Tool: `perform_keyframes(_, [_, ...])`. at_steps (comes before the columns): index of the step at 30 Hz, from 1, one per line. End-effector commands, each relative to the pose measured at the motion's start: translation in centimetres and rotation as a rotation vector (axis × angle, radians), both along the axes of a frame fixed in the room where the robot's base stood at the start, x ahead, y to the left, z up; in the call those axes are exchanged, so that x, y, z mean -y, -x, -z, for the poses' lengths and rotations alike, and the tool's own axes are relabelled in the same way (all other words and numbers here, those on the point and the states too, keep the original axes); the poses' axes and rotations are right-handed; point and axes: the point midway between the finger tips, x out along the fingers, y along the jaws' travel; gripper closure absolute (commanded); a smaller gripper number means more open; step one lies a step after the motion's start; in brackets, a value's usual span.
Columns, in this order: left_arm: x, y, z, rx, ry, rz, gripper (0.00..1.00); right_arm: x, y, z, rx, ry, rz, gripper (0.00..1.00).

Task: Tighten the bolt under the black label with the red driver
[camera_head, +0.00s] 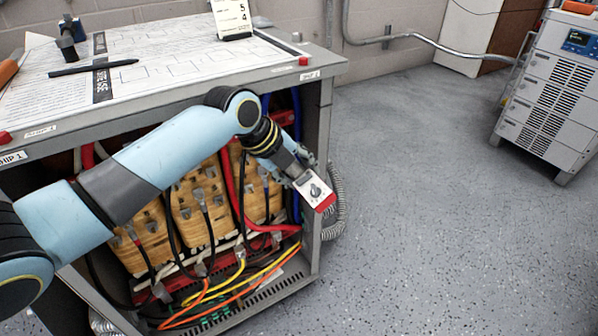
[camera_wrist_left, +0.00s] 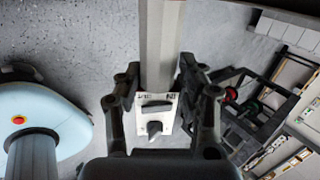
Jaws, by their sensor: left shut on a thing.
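The cabinet (camera_head: 314,130) holds tan coils (camera_head: 190,205). A black printed strip (camera_head: 102,80) lies on its top. No bolt can be made out. My right gripper is not in view.
Red, black, yellow and orange cables (camera_head: 235,275) fill the cabinet's lower front. A grey wheeled unit (camera_head: 550,95) stands at right. The floor between is clear.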

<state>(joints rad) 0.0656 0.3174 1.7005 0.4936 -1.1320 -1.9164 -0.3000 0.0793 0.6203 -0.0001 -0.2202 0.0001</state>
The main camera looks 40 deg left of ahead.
Motion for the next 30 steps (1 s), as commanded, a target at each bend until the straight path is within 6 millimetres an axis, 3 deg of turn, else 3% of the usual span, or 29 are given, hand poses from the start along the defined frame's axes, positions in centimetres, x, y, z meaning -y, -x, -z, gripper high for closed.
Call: perform_keyframes(30, [-1.2,-0.6,-0.1,0.003,0.0,0.0,1.0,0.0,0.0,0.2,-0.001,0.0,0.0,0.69])
